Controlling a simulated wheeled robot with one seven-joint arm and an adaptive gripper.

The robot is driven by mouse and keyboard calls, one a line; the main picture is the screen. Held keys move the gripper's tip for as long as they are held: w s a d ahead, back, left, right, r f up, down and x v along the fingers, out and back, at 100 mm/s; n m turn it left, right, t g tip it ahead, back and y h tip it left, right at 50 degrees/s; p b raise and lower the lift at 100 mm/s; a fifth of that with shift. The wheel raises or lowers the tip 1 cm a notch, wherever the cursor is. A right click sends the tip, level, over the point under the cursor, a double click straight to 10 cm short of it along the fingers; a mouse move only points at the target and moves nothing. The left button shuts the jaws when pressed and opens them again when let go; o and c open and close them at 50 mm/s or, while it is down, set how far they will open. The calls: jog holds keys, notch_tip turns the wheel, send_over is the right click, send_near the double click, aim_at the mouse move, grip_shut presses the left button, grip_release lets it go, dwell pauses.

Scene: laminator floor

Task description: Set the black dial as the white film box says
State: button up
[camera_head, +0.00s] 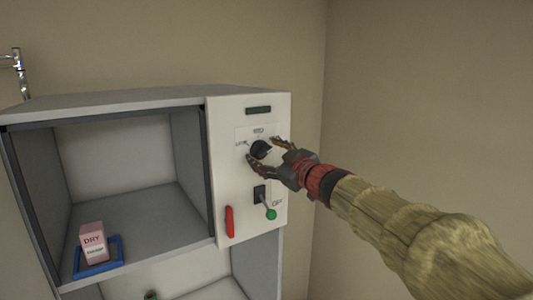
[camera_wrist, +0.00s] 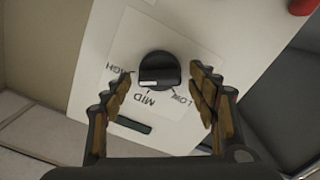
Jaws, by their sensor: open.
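The black dial (camera_head: 260,149) is on the white control panel (camera_head: 222,165) of the cabinet. In the wrist view the dial (camera_wrist: 158,66) has HIGH, MID and LOW printed around it, upside down; its white mark sits on the side toward MID. My gripper (camera_head: 263,148) is open at the panel, its fingers either side of the dial; they also show in the wrist view (camera_wrist: 160,80), apart from it. A pinkish box (camera_head: 92,240) reading DRY, with a white label too small to read, stands on the shelf. I see no plainly white box.
The pinkish box stands in a blue tray (camera_head: 119,244). A red handle (camera_head: 229,221), a black switch (camera_head: 260,193) and a green-knobbed lever (camera_head: 271,214) sit below the dial. A dark display (camera_head: 258,110) is above it. A wall stands close on the right.

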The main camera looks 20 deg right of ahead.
jog(key=c, duration=1.2)
jog(key=shift+o, duration=0.2)
